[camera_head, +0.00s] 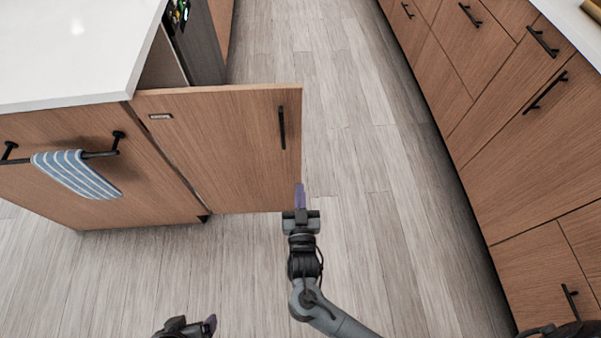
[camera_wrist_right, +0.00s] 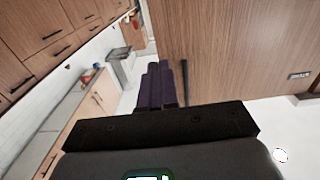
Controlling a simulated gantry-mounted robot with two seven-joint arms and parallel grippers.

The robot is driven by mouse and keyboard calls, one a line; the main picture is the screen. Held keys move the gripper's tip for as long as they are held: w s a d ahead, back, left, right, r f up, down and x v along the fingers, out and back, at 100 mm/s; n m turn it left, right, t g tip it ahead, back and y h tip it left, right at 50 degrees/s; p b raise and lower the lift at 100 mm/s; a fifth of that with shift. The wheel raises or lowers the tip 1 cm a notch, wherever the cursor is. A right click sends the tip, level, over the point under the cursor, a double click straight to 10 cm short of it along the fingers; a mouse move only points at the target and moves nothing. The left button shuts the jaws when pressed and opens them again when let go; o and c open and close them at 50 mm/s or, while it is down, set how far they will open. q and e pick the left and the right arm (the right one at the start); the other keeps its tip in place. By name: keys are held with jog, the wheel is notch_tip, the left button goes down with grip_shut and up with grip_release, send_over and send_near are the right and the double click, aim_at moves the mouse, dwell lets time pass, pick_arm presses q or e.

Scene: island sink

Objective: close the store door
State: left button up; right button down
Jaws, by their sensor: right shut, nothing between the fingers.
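The store door (camera_head: 220,150) is a wooden panel with a black vertical handle (camera_head: 282,127) and a small label plate (camera_head: 160,116). It stands open, swung out from the island's corner. My right gripper (camera_head: 299,195) is shut and empty, its purple fingers at the door's free edge, below the handle. In the right wrist view the shut fingers (camera_wrist_right: 157,84) are beside the door (camera_wrist_right: 235,45) and its handle (camera_wrist_right: 184,82); I cannot tell whether they touch the door. My left gripper (camera_head: 210,324) is at the bottom edge, away from the door, and mostly cut off.
The white island countertop (camera_head: 75,45) is at the upper left. A striped blue towel (camera_head: 76,174) hangs on a black bar on the island. Wooden cabinets (camera_head: 520,130) with black handles line the right side. The wood floor (camera_head: 345,130) between is clear.

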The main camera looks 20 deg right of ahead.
jog(key=b, duration=0.6)
send_near(296, 147)
jog(key=x, duration=0.5)
jog(key=shift+w+f, duration=0.1)
jog(key=shift+w+d, duration=0.2)
jog(key=shift+w, duration=0.35)
jog(key=shift+w+d, duration=0.15)
jog(key=shift+w, duration=0.1)
pick_arm(q)
notch_tip(296, 147, down, 7)
jog(key=a, duration=0.1)
jog(key=shift+s, duration=0.35)
jog(key=shift+s+a+r, duration=0.1)
